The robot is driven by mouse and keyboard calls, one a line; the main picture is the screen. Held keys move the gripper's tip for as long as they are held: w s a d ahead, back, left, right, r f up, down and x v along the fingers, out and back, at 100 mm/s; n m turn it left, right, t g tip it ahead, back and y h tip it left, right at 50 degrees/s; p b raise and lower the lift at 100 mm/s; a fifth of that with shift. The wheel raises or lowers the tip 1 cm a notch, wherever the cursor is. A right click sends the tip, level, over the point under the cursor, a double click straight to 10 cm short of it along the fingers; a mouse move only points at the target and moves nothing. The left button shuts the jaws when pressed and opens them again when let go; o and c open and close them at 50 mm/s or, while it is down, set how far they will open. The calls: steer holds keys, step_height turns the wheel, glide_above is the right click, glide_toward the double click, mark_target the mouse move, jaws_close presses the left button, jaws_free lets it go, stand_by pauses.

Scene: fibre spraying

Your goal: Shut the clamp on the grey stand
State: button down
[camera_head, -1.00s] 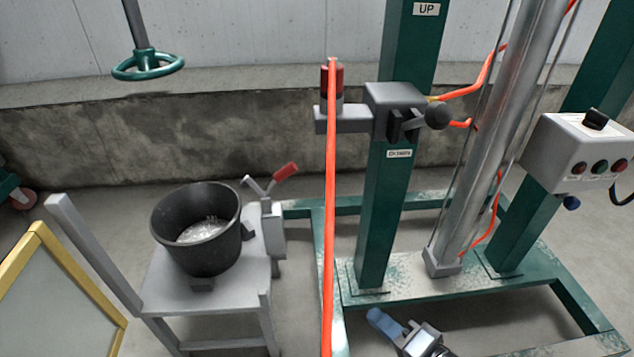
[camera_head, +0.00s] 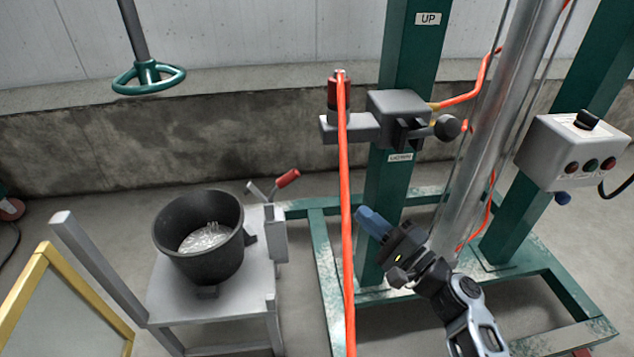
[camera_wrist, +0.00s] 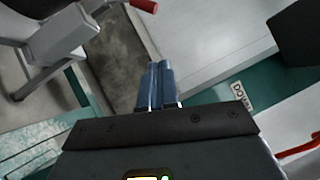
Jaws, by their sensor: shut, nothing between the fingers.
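The grey stand (camera_head: 162,297) is at the lower left of the head view, with a black bucket (camera_head: 190,255) on it. The clamp (camera_head: 273,235) sits at its right side. Its red-tipped handle (camera_head: 288,178) slants up to the right, and a thin grey bar slants up to the left. My gripper (camera_head: 367,218) is shut and empty, right of the clamp in the picture and apart from it. In the wrist view my blue fingers (camera_wrist: 157,75) lie together; the red handle tip (camera_wrist: 144,4) shows at the top edge and part of the grey stand (camera_wrist: 35,62) at upper left.
An orange hose (camera_head: 346,220) hangs between my gripper and the clamp in the head view. A green frame (camera_head: 400,60) with a grey bracket stands behind. A control box (camera_head: 560,150) is at right, a yellow-framed panel (camera_head: 20,293) at lower left.

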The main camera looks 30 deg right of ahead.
steer(key=shift+w, duration=0.1)
steer(key=s+a+b+x, duration=0.1)
steer(key=a+x, duration=0.1)
steer(key=x, duration=1)
steer(key=shift+w+a+r, duration=0.3)
steer(key=shift+a+r, duration=0.1)
steer(key=shift+r, duration=0.05)
step_height(320, 180, up, 6)
steer(key=n+g+h+p, duration=0.1)
steer(key=n+g+p, duration=0.5)
steer(key=p, duration=1.4)
glide_above(277, 185)
steer(key=s, duration=0.2)
steer(key=t, duration=0.1)
steer(key=a+n+p, duration=0.1)
steer(key=p, duration=0.1)
steer(key=w+a+h+p, duration=0.1)
steer(key=p, duration=0.1)
steer(key=a+n+p, duration=0.1)
steer(key=a+p, duration=0.1)
steer(key=shift+w+f+n+g+h, duration=0.2)
steer(key=shift+n+g+h, duration=0.1)
steer(key=shift+g, duration=0.1)
